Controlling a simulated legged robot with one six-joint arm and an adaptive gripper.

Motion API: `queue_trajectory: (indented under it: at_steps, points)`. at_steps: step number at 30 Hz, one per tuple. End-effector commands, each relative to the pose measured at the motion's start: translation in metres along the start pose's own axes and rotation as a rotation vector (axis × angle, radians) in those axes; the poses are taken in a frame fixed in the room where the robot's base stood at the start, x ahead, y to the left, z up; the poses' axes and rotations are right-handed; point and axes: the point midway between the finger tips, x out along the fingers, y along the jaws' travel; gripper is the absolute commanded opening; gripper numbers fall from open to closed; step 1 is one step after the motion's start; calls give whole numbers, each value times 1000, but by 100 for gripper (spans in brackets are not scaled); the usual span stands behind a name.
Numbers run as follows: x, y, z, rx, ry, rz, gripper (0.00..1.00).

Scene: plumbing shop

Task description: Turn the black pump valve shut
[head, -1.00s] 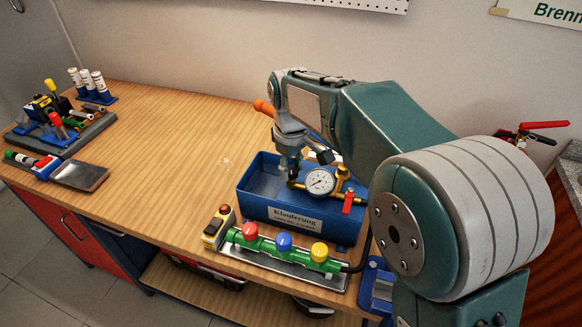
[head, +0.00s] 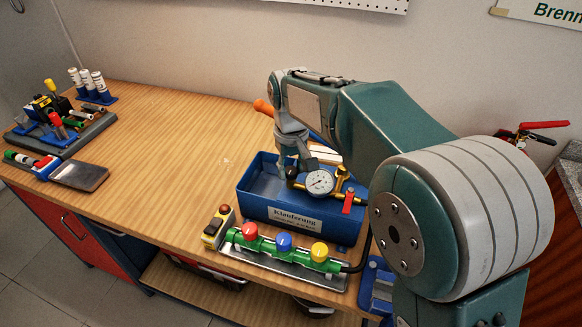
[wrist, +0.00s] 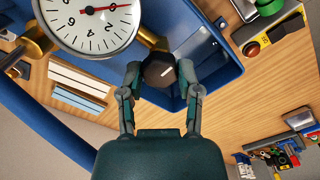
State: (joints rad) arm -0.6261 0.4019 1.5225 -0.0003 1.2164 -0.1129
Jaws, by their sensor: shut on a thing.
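The black pump valve (wrist: 160,71) is a dark faceted knob with a short white mark, beside the round pressure gauge (wrist: 90,20) on brass piping. My gripper (wrist: 160,80) has a finger on each side of the knob and is shut on it. In the head view my gripper (head: 293,165) reaches down at the blue pump box (head: 296,219), left of the gauge (head: 320,182). The knob is only a small dark patch there, largely hidden by my gripper.
A red lever (head: 348,203) sits on the brass pipe right of the gauge. A panel with red, blue and yellow knobs (head: 284,242) lies in front of the box. A blue-based tool rack (head: 60,120) stands far left. The middle of the table is clear.

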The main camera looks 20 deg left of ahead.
Motion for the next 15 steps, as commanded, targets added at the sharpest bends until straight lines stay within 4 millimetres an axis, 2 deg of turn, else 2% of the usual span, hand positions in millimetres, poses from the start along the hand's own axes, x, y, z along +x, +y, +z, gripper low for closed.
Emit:
queue_trajectory:
  at_steps: [5, 6, 7, 8, 15]
  points:
    - [2, 0, 0, 0, -1, -1, 0]
    - [2, 0, 0, 0, -1, -1, 58]
    - [2, 0, 0, 0, -2, -1, 71]
    - [2, 0, 0, 0, -2, -1, 79]
    - [0, 0, 0, 0, 0, -1, 79]
